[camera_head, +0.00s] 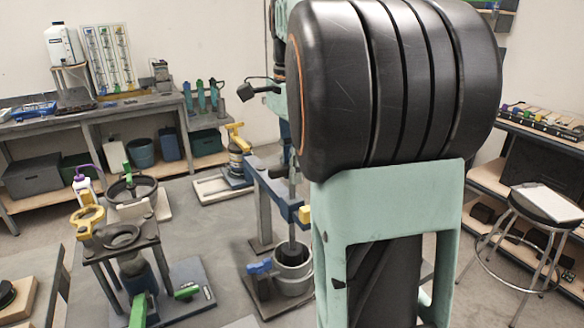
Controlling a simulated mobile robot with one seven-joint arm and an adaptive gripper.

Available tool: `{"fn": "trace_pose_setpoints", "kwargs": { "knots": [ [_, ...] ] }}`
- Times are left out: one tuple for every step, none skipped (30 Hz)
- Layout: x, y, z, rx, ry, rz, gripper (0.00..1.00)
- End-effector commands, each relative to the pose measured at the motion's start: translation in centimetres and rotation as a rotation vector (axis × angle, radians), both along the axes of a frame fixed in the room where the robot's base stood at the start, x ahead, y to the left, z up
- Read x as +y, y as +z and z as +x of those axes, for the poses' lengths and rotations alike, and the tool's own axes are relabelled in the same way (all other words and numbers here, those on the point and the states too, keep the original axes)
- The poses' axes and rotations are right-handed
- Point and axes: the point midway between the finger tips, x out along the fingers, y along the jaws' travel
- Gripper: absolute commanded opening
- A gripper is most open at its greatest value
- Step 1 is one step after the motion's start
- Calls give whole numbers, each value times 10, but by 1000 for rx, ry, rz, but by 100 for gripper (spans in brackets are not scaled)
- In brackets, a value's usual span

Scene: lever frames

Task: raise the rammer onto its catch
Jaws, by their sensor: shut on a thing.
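The rammer (292,232) is a dark upright rod in the middle of the head view. Its lower end goes into a grey cylindrical pot (293,284), and I cannot tell how deep. The rod passes a blue crossbeam (283,199) on a grey stand. A small yellow part (304,214) sits at the beam's right end; I cannot tell whether it is the catch. My large black and mint arm covers the right side of this stand. My gripper and the rammer's top are hidden behind it.
A blue-handled part (259,267) lies beside the pot. A small table (125,241) with yellow and green fittings stands at left. A yellow-topped device (237,150) stands behind. A stool (545,204) and shelving are at right. Grey floor (205,235) lies clear between the stands.

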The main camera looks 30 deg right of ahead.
Motion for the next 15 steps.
{"fn": "trace_pose_setpoints", "kwargs": {
  "knots": [
    [0,13,1,-6,0,-1,0],
    [0,17,1,-6,0,-1,0],
    [0,22,1,-7,0,-1,0],
    [0,27,1,-7,0,-1,0],
    [0,31,1,-7,0,-1,0],
    [0,37,1,-8,0,-1,0],
    [0,41,1,-8,-1,-1,0],
    [0,46,1,-8,0,-1,0],
    [0,51,1,-8,-1,-1,0],
    [0,55,1,-8,-1,-1,0],
    [0,59,1,-9,-1,-1,0],
    [0,65,1,-9,0,-1,0],
    [0,69,1,-9,-1,-1,0],
    [0,73,1,-9,0,-1,0],
    [0,78,2,-9,-1,-1,0]
  ]
}}
